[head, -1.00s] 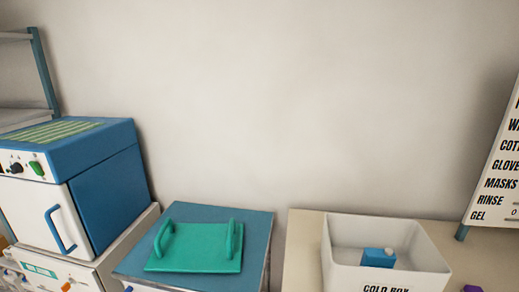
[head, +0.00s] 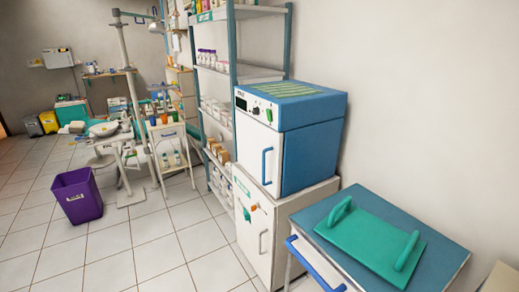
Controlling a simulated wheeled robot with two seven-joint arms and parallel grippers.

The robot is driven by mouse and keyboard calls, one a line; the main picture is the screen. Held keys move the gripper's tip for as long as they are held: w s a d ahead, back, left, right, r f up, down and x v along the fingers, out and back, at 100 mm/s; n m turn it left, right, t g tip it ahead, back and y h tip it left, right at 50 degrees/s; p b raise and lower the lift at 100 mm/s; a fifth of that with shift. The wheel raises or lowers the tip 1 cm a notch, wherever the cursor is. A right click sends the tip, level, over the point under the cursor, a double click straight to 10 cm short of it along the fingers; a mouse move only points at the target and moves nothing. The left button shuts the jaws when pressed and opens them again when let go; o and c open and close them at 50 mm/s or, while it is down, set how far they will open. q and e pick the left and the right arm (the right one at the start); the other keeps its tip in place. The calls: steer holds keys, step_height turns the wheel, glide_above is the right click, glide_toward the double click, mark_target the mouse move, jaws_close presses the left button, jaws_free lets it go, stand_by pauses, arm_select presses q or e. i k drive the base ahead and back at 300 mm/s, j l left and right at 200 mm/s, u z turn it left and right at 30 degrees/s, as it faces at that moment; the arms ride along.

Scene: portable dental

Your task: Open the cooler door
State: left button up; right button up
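A blue and white box-shaped appliance (head: 312,150), which looks like the cooler, stands on a white cabinet right of centre in the head view. Its white front door (head: 252,148) is shut and has a blue vertical handle (head: 266,166). A black knob and a green switch sit on the panel above the door. The white cabinet (head: 262,232) below also has a shut door with a handle, so I cannot be sure which one is the cooler. Neither of my grippers is in view.
A blue-topped cart (head: 340,233) with a green two-handled tray (head: 372,238) stands at the lower right. A shelf rack (head: 232,75) stands behind the appliance. A purple bin (head: 78,197) stands at left. The tiled floor (head: 165,240) in front is clear.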

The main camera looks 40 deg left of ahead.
mark_target(261, 147)
steer(key=u, duration=1.35)
